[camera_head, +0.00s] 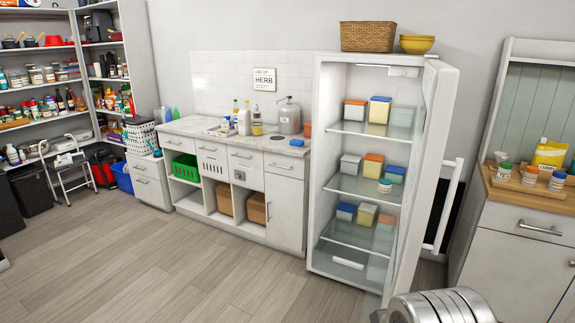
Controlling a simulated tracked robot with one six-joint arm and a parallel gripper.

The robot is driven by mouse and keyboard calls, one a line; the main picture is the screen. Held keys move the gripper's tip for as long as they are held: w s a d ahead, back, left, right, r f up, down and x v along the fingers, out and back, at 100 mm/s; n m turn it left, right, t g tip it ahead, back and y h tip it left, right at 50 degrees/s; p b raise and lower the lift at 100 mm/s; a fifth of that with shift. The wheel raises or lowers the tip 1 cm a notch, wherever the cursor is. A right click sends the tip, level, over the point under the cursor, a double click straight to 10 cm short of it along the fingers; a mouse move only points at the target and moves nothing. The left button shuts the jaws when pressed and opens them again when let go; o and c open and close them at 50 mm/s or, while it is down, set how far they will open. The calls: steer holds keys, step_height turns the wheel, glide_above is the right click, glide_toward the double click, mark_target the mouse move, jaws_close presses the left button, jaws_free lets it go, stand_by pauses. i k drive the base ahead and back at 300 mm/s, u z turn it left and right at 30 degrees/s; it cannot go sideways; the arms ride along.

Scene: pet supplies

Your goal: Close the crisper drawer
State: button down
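The refrigerator (316,170) stands right of the counter with its door (432,170) swung open to the right. The crisper drawer (349,264) is at the bottom of its interior, with a pale handle-like strip on its front. I cannot tell from this view how far the drawer is pulled out. A glass shelf (352,238) lies above it and holds several small lidded containers. My gripper's fingers are not in view; only a rounded metal part of my arm shows at the bottom right, in front of the refrigerator.
The open door with its long white handle (444,205) stands between the refrigerator and the wooden-topped cabinet (525,250) at right. A basket (367,37) and yellow bowls (417,44) sit on top. Wooden floor (190,265) is clear in front. Counter cabinets (285,205) stand left.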

mark_target(344, 262)
steer(key=i, duration=1.15)
steer(key=u, duration=0.25)
steer(key=i, duration=2.55)
steer(key=z, duration=0.6)
